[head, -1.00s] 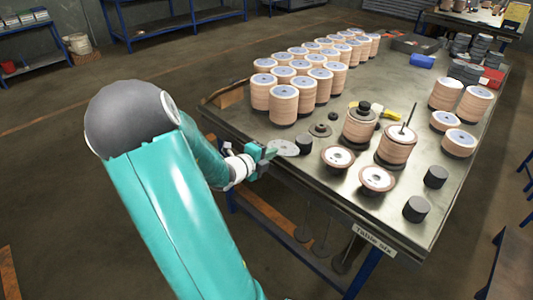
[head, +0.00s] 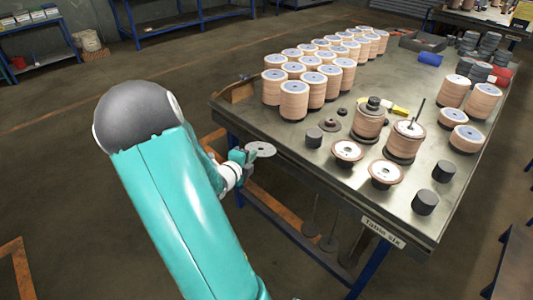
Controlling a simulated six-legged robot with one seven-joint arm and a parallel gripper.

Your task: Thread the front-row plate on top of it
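A thin, pale grey round plate (head: 262,149) is at the tip of my gripper (head: 247,156), by the near left edge of the table. My gripper appears shut on the plate's rim; its fingers are small in view. A stack of tan discs with a thin upright rod (head: 405,141) stands toward the table's front right. To its left is another disc stack (head: 368,124) with a dark piece on top. Two low discs with pale centres, one on the left (head: 347,151) and one on the right (head: 385,172), lie in front of these stacks.
Rows of tall tan disc stacks (head: 294,100) fill the table's far left. Dark cylinders (head: 425,202) stand at the front right, and a smaller dark one (head: 313,137) is near the left edge. More disc stacks (head: 483,101) stand at right. The bare tabletop (head: 375,207) shows at the front.

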